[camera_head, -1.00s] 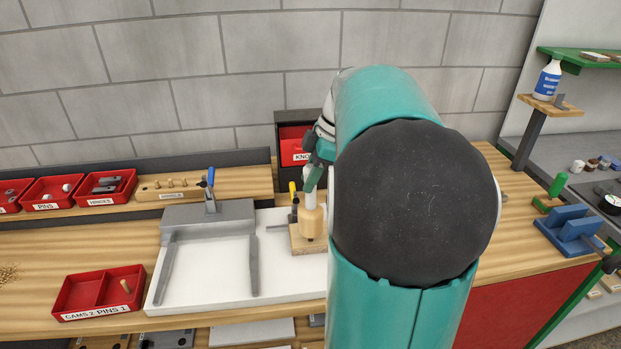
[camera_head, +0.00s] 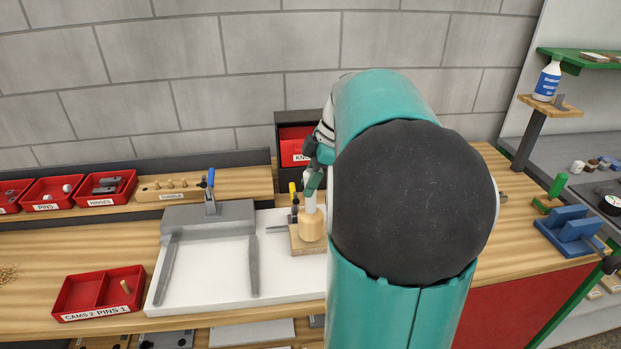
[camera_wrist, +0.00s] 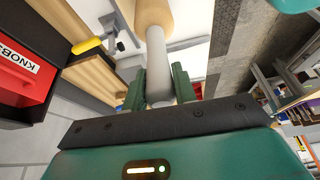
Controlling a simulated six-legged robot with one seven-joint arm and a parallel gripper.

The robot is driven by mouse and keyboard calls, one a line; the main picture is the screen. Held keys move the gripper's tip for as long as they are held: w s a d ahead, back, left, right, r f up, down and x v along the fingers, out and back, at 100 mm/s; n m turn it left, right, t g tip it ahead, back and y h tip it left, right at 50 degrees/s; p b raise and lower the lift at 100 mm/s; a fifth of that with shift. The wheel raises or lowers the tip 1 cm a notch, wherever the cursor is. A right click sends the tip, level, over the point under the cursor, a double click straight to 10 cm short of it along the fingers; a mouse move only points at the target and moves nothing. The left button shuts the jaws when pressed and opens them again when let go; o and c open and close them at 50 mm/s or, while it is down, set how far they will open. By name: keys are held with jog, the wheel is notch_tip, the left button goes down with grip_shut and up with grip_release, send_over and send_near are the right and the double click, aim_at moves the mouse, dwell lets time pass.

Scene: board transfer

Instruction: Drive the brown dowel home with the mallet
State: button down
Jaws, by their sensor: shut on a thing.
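My gripper (camera_head: 313,183) is shut on the mallet's light grey handle, with a green finger on each side of it in the wrist view (camera_wrist: 158,88). The mallet (camera_head: 312,226) hangs head-down, its pale wooden head right over a small wooden block (camera_head: 301,247); the head also shows at the top of the wrist view (camera_wrist: 153,14). The head appears to be at or very near the block's top. The brown dowel cannot be made out; the mallet head covers that spot.
The block sits on a white tray (camera_head: 205,280) with a grey clamp fixture (camera_head: 208,216). A yellow-handled clamp (camera_head: 293,189) stands close beside the mallet. A red knobs bin (camera_head: 291,148) is behind. A red two-part bin (camera_head: 98,291) lies left. My arm hides the bench's middle right.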

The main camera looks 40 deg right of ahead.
jog(key=shift+r, duration=1.05)
jog(key=shift+r, duration=2.5)
